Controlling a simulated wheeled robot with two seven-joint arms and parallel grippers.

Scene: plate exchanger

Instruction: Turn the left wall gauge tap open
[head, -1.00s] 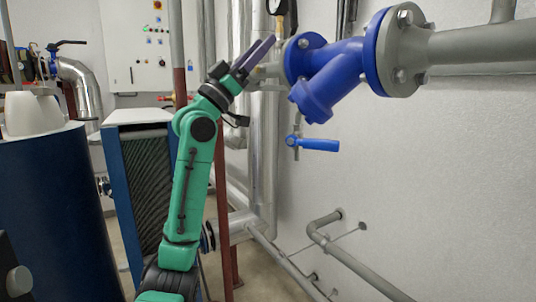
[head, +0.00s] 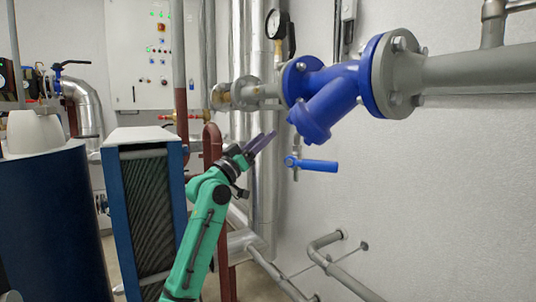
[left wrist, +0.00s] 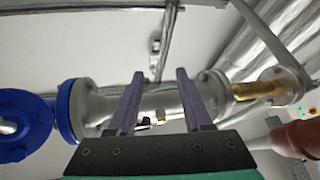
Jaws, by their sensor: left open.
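A round wall gauge (head: 275,24) with a pale face and dark rim stands above the grey pipe, left of the blue Y-shaped valve. A small tap with a blue lever (head: 318,165) is below that valve; its lever points right, about level. I cannot tell which fitting is the gauge's tap. My left gripper (head: 262,142) is up and left of the blue lever, apart from it in the picture. In the left wrist view the two fingers (left wrist: 159,103) are spread with nothing held; the grey flanged pipe (left wrist: 160,104) shows beyond them. My right gripper is out of view.
The blue valve body (head: 325,100) and its thick grey pipe (head: 475,72) run along the wall to the right. A blue-sided plate unit (head: 120,200) stands left of my arm, and a dark blue tank (head: 50,220) is further left. Low grey pipes (head: 340,275) run along the wall.

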